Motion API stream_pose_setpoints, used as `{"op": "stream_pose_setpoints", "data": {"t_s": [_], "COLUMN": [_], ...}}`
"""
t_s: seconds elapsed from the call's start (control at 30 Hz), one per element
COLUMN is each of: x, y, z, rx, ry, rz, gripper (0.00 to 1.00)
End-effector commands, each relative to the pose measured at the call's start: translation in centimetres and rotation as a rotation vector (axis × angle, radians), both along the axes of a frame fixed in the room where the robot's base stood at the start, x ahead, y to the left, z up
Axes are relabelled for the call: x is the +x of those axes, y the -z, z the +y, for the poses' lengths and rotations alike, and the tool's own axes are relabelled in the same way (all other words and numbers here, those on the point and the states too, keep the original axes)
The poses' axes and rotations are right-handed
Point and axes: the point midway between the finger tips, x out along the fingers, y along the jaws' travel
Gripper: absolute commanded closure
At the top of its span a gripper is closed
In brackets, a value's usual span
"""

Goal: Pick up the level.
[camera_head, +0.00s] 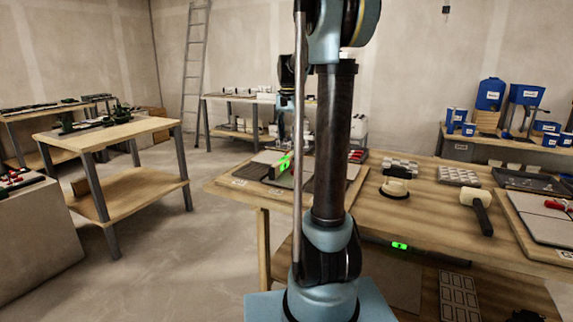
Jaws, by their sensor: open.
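What looks like the level (284,163), a dark bar with a bright green patch, lies at the left end of the workbench (434,211), by a dark tiled panel. My arm's column and a thin upright rod cross the picture just right of it and cover part of that area. A second dark bar with a bright green patch (400,245) shows at the bench's front edge; I cannot tell what it is. My arm rises out of the top of the picture, and part of it shows behind the column. I cannot make out my gripper's fingertips.
A suction-cup tool (394,188), a mallet (480,209) and a tile sheet (459,176) lie on the bench. A tile board (541,219) is at its right end. A wooden side table (104,133) stands left. The floor between is clear.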

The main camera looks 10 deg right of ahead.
Motion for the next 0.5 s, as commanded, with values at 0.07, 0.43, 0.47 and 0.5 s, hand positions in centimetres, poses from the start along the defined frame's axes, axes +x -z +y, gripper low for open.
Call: {"op": "stream_pose_setpoints", "data": {"t_s": [0.07, 0.43, 0.47, 0.5], "x": [0.0, -0.1, -0.1, -0.1], "y": [1.3, 4.2, 4.5, 4.9], "z": [0.0, 0.0, 0.1, 0.1], "rx": [0.0, 0.0, 0.0, 0.0], "ry": [0.0, 0.0, 0.0, -0.001], "rz": [0.0, 0.0, 0.0, 0.0], "gripper": [0.58, 0.58, 0.58, 0.58]}}
